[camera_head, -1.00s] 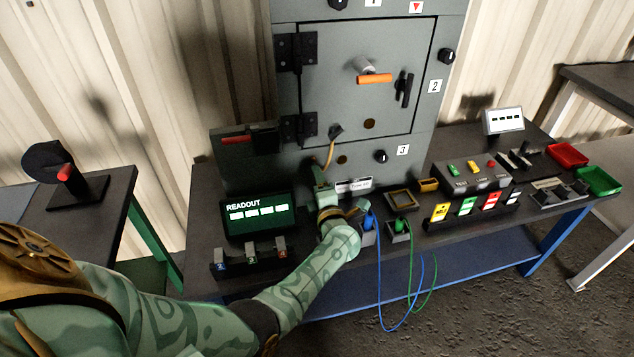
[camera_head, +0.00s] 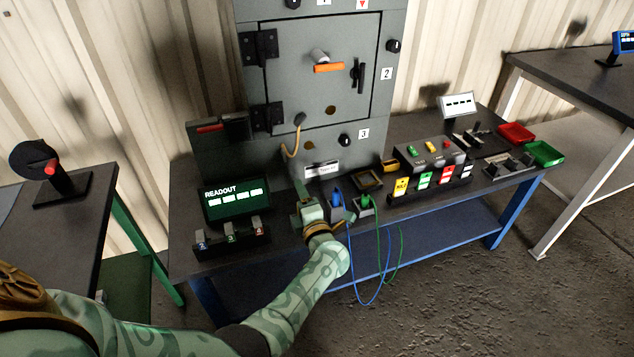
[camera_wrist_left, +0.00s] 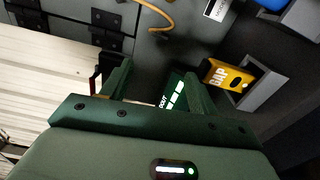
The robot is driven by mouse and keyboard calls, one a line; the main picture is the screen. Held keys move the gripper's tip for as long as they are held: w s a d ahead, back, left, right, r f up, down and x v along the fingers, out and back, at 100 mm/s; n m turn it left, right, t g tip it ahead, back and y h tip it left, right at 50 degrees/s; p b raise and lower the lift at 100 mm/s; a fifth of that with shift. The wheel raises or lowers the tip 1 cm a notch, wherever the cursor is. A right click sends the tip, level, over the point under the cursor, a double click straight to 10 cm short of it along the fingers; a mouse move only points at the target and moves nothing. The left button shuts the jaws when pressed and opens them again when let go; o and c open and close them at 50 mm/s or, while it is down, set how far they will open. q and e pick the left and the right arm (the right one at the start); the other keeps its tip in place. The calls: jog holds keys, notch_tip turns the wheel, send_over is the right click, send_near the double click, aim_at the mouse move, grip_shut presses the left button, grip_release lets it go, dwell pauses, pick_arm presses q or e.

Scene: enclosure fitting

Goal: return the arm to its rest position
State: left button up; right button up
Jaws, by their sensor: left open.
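My left arm (camera_head: 315,270) reaches in from the lower left over the front of the bench. My left gripper (camera_head: 308,198) is open above the bench, between the readout screen and the blue plug (camera_head: 337,198). In the left wrist view its two fingers (camera_wrist_left: 158,88) stand apart with nothing visible between them, and part of the lit readout shows beyond. My right gripper is not in view.
A grey cabinet (camera_head: 290,75) with an orange handle stands behind the gripper. The readout screen (camera_head: 235,200) and a switch block (camera_head: 232,237) are left of it. Blue and green cables (camera_head: 378,280) hang off the bench front. A yellow block (camera_wrist_left: 228,76) sits near the fingers.

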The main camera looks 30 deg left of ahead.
pick_arm(q)
jog(key=w+d+f+m+t+h, duration=0.1)
jog(key=d+f+m+t+h, duration=0.1)
jog(key=d+f+m+h, duration=0.45)
jog(key=w+d+f+m+t+h, duration=0.1)
jog(key=d+m+t+h, duration=0.2)
jog(key=m, duration=0.6)
jog(key=s+d+f+m+g+h+p, duration=0.1)
jog(key=s+d+f+m+g+h, duration=0.15)
jog(key=s+f+m, duration=0.4)
jog(key=s+d+f+m+g+h+p, duration=0.1)
jog(key=s+d+f+m+g+h, duration=0.2)
jog(key=s+f, duration=0.65)
jog(key=s+a+f+m+g, duration=0.1)
jog(key=s+f+m+g, duration=0.3)
jog(key=s, duration=0.6)
jog(key=s+a+f+m+g, duration=0.1)
jog(key=s+f+g, duration=0.2)
jog(key=s+f, duration=0.55)
jog(key=s+a+r+m+g+p, duration=0.1)
jog(key=s+a+g, duration=0.1)
jog(key=s, duration=1.2)
jog(key=s+a+r+m+g+y+p, duration=0.1)
jog(key=s+a+g, duration=0.1)
jog(key=s, duration=1.2)
jog(key=shift+s, duration=0.2)
jog(key=shift+w+a, duration=0.1)
